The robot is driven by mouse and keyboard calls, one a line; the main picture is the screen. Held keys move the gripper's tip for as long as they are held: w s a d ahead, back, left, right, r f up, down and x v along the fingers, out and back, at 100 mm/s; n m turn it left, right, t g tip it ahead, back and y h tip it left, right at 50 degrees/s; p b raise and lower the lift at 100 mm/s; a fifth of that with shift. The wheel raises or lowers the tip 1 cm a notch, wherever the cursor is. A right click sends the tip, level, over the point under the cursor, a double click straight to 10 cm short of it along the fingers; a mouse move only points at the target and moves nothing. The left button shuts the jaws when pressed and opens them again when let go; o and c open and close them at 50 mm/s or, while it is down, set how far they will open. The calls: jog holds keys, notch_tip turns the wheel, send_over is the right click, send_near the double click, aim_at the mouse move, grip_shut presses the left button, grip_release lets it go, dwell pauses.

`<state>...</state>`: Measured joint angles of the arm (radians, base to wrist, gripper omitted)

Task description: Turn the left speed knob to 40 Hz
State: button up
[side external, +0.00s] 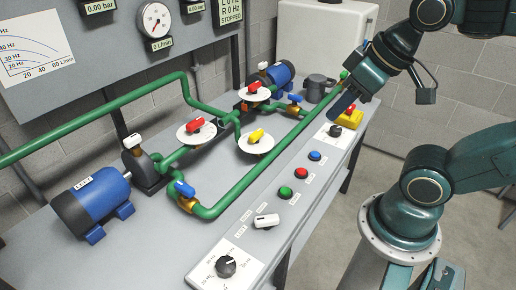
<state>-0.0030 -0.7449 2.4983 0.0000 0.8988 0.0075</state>
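The black speed knob (226,266) at the near left end of the sloped control panel sits on a white plate with a dial scale around it. Its pointer mark is too small to read surely. It is nearest the blue motor (88,203). A second black knob (335,130) sits at the far right end of the panel. My gripper (342,104) hangs above that far end, well away from the near knob. It is seen side-on, so its finger gap does not show, and I see nothing held in it.
The panel also carries a white rotary switch (266,221) and green (286,192), red (302,173) and blue (315,156) buttons. A yellow box (350,118) stands beside the far knob. Green pipes (245,188) with valve handles run behind the panel.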

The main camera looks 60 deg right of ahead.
jog(key=o, duration=0.7)
jog(key=shift+w+a, duration=0.2)
jog(key=shift+w, duration=0.25)
jog(key=m+g, duration=0.6)
jog(key=m, duration=0.4)
send_over(226, 265)
notch_tip(226, 265, down, 20)
jog(key=shift+a+f, duration=0.1)
jog(key=shift+f, duration=0.4)
jog(key=shift+f, duration=0.15)
jog(key=shift+f, duration=6.75)
jog(key=c, duration=1)
